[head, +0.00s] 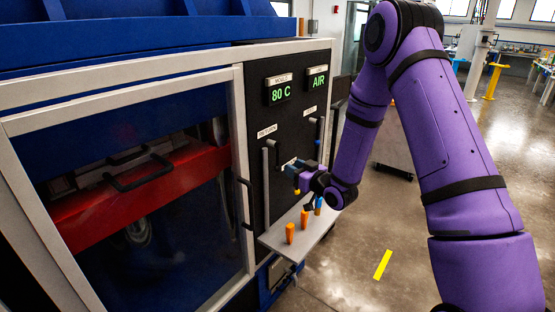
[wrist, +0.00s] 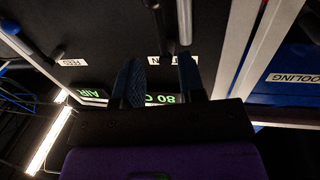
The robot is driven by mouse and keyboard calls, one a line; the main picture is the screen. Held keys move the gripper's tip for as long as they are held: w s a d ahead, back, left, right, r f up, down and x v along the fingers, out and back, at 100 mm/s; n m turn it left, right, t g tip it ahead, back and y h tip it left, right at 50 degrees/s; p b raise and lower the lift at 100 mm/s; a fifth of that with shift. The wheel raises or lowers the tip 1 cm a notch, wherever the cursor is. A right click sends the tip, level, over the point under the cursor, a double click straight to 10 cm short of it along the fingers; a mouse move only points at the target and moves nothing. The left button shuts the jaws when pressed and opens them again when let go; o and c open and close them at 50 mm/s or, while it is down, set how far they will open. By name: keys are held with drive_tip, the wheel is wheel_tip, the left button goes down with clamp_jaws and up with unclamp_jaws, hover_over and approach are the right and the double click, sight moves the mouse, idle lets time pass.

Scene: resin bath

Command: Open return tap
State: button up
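The black panel carries a RETURN label (head: 267,131), with the return tap's dark handle (head: 277,152) and a grey upright pipe (head: 265,185) below it. My gripper (head: 298,180) is in front of the panel, low and to the right of that handle. In the wrist view, the blue-padded fingers of my gripper (wrist: 158,68) are spread apart with nothing held. The partly hidden RETURN label (wrist: 160,61) shows between them. A dark handle (wrist: 163,28) and the grey pipe (wrist: 185,22) lie just beyond the fingertips; contact cannot be told.
The FEED label (head: 309,112) and its pipe (head: 321,138) are to the right. Displays above read 80 C (head: 280,95) and AIR (head: 318,82). A small shelf (head: 290,252) below the gripper holds orange and blue pegs. A glazed door (head: 150,240) fills the left.

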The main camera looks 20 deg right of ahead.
sight(277, 165)
drive_tip(key=x, duration=0.8)
drive_tip(key=shift+w+a, duration=0.1)
drive_tip(key=shift+w, duration=0.2)
clamp_jaws()
